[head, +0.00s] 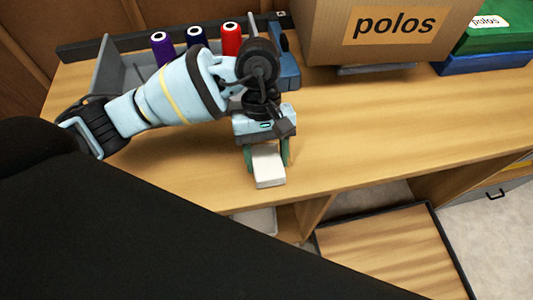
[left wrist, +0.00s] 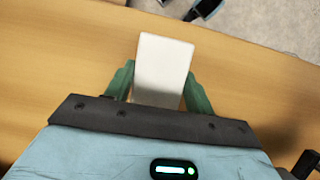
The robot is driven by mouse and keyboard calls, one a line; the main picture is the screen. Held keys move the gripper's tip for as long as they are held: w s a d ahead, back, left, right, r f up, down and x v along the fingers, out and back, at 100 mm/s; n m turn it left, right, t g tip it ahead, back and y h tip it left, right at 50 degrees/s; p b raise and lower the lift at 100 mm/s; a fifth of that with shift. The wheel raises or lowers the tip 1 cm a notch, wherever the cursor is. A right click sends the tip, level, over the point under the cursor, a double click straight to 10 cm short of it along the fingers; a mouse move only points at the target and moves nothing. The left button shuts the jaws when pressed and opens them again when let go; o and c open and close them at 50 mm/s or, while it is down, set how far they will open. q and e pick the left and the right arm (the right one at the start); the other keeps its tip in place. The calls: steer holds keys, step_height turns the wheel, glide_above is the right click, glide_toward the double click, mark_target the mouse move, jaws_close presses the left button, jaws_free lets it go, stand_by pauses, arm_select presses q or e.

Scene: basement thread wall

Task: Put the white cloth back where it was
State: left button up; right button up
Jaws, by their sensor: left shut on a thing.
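The white cloth (head: 268,167) shows as a small white folded block between the green fingers of my left gripper (head: 267,158). It is over the front part of the wooden worktop, near its front edge. In the left wrist view the cloth (left wrist: 164,66) sticks out past the fingers of the gripper (left wrist: 158,88), which press on both its sides. I cannot tell whether the cloth touches the worktop. My right gripper is not in view.
The wooden worktop (head: 380,120) is clear right of my left gripper. A grey rack (head: 118,68) with purple, navy and red thread spools (head: 232,38) stands behind my arm. A cardboard box labelled polos (head: 330,45) and a green-and-blue bin (head: 490,50) stand at the back right.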

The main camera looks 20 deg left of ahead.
arm_select(q)
steer(key=shift+f, duration=0.2)
steer(key=shift+f, duration=0.15)
steer(key=o, duration=1)
steer(key=shift+o, duration=0.2)
steer(key=v, duration=1.2)
steer(key=shift+r, duration=0.3)
steer(key=shift+d, duration=0.1)
